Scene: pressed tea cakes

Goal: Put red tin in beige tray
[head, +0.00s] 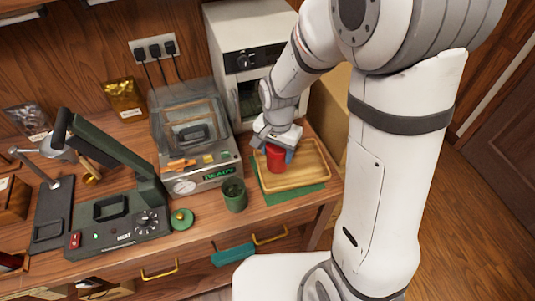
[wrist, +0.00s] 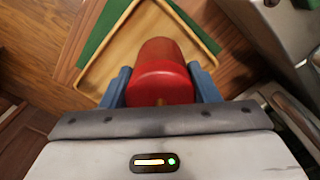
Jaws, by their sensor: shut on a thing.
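The red tin (head: 275,158) is between the blue fingers of my gripper (head: 276,152). In the wrist view the red tin (wrist: 160,80) fills the space between the two fingers of my gripper (wrist: 160,90), which are shut on its sides. The tin is over the beige tray (head: 304,181), towards its left part in the head view. The beige tray (wrist: 98,72) shows behind the tin in the wrist view. I cannot tell whether the tin's base touches the tray floor. The rest of the tray looks empty.
A green mat (head: 298,196) lies under the tray. A green cup (head: 234,194) stands to its left, with a clear-lidded machine (head: 196,140) behind. A white oven-like box (head: 248,70) stands behind the tray. The table's front edge is close to the tray.

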